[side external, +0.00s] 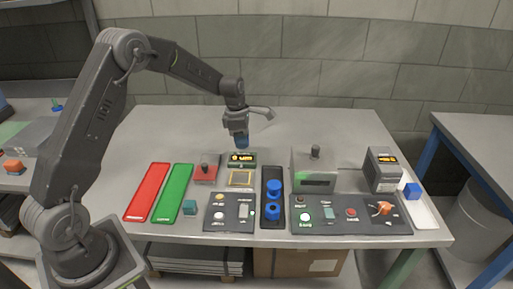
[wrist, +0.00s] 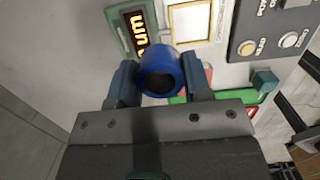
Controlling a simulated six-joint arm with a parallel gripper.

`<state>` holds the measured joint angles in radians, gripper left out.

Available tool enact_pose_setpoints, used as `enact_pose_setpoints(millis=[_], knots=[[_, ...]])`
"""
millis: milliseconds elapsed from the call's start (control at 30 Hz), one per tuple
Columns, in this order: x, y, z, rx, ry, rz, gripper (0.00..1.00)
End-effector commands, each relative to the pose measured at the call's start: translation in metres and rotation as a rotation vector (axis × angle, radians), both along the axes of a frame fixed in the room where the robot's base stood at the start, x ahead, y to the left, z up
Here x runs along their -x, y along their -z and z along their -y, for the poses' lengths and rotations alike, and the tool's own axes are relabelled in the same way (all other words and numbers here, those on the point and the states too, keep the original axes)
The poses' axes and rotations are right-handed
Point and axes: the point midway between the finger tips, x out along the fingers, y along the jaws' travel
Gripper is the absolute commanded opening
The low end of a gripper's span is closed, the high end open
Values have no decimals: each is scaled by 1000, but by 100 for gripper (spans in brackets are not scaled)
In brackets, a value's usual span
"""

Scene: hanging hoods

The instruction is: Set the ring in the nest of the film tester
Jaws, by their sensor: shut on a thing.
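My gripper (side external: 241,136) is shut on a blue ring (wrist: 160,76), a short thick cylinder with a round hole. In the wrist view the ring is between the two fingers. In the side view the ring (side external: 242,142) is held above a green-framed unit with an orange display (side external: 242,158); that display also shows in the wrist view (wrist: 138,29). A pale plate with a yellow frame (side external: 240,178) lies just in front of the display. I cannot tell which device is the film tester, and no nest is clearly visible.
A black tray (side external: 272,222) with more blue round pieces is right of the yellow frame. A grey hooded box (side external: 315,177) and a dark display box (side external: 383,171) stand further right. Red (side external: 147,192) and green (side external: 175,192) trays lie left. The back of the table is clear.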

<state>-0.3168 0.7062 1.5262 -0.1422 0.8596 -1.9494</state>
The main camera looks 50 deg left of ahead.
Motion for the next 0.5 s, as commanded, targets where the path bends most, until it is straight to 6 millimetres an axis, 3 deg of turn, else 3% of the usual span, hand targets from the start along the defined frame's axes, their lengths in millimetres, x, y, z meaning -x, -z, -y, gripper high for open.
enact_pose_setpoints(millis=[100, 300, 500], knots=[[9, -1, -1, 1, 1, -1, 20], [31, 16, 22, 2, 2, 1, 20], [38, 28, 30, 0, 0, 3, 20]])
